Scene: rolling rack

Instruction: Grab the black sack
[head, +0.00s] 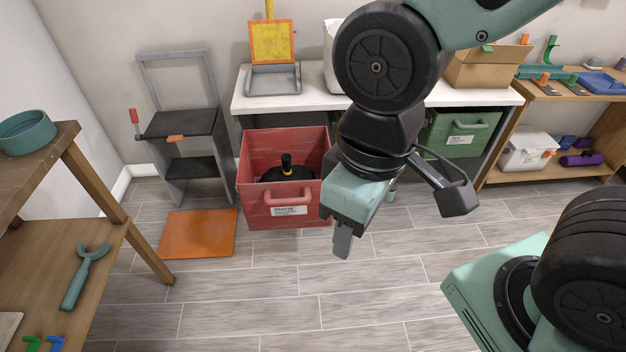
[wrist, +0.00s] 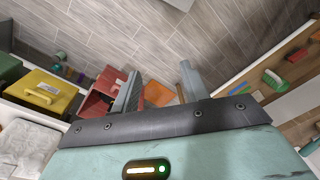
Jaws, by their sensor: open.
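The black sack (head: 287,172) sits inside a red bin (head: 252,207), with a knotted top that has a yellowish band standing up from it. The bin's rim and front wall hide its lower part. My gripper (head: 342,248) hangs in front of and to the right of the bin, apart from it, with fingers pointing down. In the wrist view my gripper (wrist: 158,78) has its two fingers spread with nothing between them. The red bin (wrist: 97,103) shows there beyond the left finger; I cannot make out the sack in that view.
An orange mat (head: 198,233) lies on the floor left of the bin. A grey step stand (head: 185,125) is behind it. A white counter (head: 290,101) runs above the bin, with a green bin (head: 452,138) to the right. A wooden table (head: 90,240) stands left. The middle floor is clear.

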